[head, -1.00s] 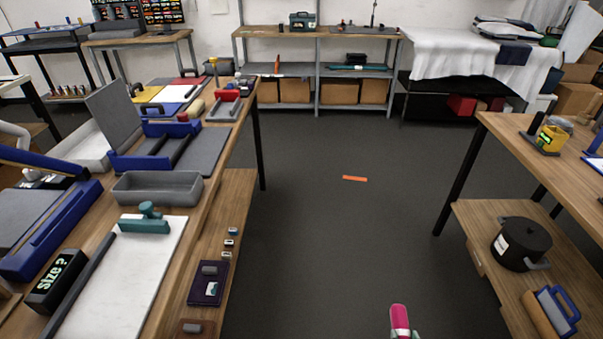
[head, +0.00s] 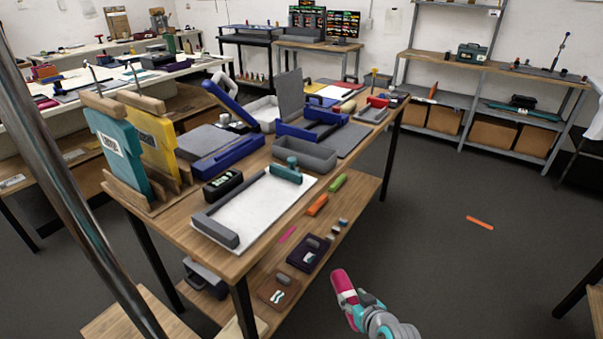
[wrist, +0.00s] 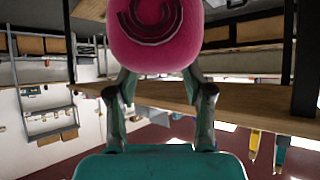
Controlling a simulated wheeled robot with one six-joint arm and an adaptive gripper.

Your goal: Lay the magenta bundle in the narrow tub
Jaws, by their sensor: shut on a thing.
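The magenta bundle (head: 343,286) is a rounded roll held in my gripper (head: 356,301), tilted, above the floor at the lower middle of the head view. In the wrist view the bundle (wrist: 155,38) shows a dark spiral on its end and sits between the fingers of my gripper (wrist: 160,88), which is shut on it. The narrow tub, a long grey open tray (head: 300,162), stands on the wooden bench left of and beyond my gripper. The part of its inside that shows looks empty.
Beside the tub are a white board (head: 250,212) with a teal-handled tool (head: 286,174) and a blue frame (head: 318,128). The bench's lower shelf (head: 362,190) holds several small items, including orange (head: 318,205) and green (head: 338,183) rolls.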

